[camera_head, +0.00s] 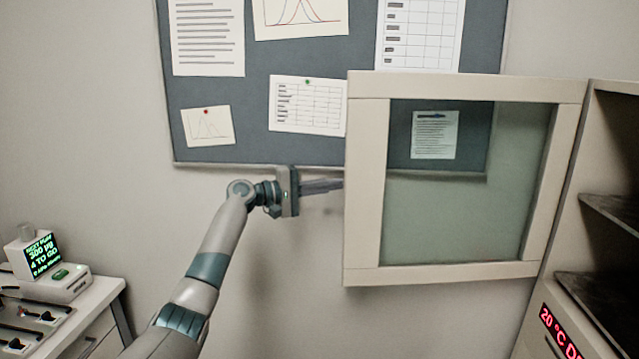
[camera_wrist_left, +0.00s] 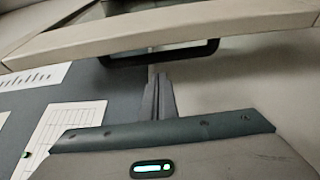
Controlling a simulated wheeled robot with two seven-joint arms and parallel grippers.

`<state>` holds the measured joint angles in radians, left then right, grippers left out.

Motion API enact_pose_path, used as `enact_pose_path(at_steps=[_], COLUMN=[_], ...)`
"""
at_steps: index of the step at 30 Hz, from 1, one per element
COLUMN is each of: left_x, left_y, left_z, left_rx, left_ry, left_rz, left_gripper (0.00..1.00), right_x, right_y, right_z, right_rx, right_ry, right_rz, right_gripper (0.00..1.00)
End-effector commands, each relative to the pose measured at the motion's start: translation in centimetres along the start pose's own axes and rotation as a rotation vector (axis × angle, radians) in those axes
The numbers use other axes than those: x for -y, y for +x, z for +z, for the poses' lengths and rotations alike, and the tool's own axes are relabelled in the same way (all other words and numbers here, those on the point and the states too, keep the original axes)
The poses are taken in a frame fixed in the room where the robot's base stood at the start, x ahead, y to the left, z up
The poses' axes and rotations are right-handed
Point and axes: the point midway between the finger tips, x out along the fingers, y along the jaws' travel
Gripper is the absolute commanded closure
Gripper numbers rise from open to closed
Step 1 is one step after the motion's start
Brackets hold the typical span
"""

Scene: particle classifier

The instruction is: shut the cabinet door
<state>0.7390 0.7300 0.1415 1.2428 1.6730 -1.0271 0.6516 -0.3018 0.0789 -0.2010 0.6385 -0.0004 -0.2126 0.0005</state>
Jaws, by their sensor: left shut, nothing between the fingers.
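The cabinet door (camera_head: 365,185) is a cream frame with a glass pane. It stands wide open, swung out to the left from the cabinet (camera_head: 585,190) on the right. My left gripper (camera_head: 338,184) is shut and empty, at the door's free left edge; its tips reach close to or just behind that edge, and I cannot tell whether they touch. In the left wrist view the shut fingers (camera_wrist_left: 158,98) point toward the door's edge (camera_wrist_left: 160,38) and a dark handle (camera_wrist_left: 160,54) on it. My right gripper is not in view.
The cabinet's dark shelves (camera_head: 610,212) are exposed, with a red display (camera_head: 560,332) below. A pinboard with papers (camera_head: 260,120) hangs on the wall behind the door. A bench (camera_head: 100,300) with a small green-lit instrument (camera_head: 42,254) stands at lower left.

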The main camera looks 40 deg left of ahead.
Motion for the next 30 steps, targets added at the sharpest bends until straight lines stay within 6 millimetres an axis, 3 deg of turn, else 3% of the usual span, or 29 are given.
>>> enact_pose_path(at_steps=[3, 15, 30], left_x=[-0.1, -0.1, 0.0], left_y=[0.7, -0.4, -0.6], left_z=[0.3, 3.3, 3.8], left_rx=[0.000, 0.001, 0.000], left_ry=[-0.001, -0.001, -0.001], left_rz=[-0.002, -0.002, 0.000], left_gripper=[1.00, 1.00, 1.00], right_x=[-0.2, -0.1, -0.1], right_y=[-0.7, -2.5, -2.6], right_z=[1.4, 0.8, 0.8], right_rx=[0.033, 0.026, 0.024], right_ry=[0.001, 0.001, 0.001], right_rz=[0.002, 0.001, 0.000], right_gripper=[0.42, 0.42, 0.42])
